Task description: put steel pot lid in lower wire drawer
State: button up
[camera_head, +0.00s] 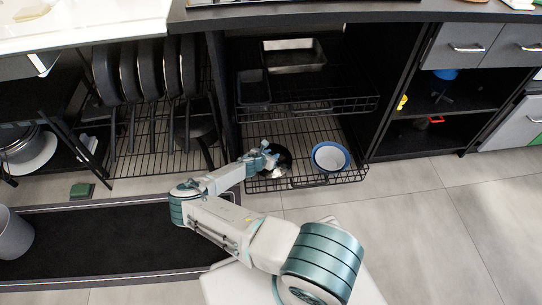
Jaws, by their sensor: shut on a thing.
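The lower wire drawer (307,181) is pulled out near the floor, under the counter. My gripper (268,154) is over the left part of this drawer, reaching in from the left. A shiny steel piece, which looks like the steel pot lid (276,170), shows just below my fingers. My gripper is shut on it, though the fingers are small and partly hidden. I cannot tell whether the lid touches the drawer bottom. A dark round pan (284,156) sits behind my gripper, partly hidden by it.
A white bowl with a blue rim (330,157) stands in the drawer's right part. The upper wire drawer (350,104), holding metal trays, hangs above. Pans (150,70) stand in a rack at left. A dark mat (110,240) lies on the floor.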

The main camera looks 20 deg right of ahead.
jog(key=shift+f, duration=0.2)
jog(key=o, duration=1.1)
jog(key=shift+r, duration=0.1)
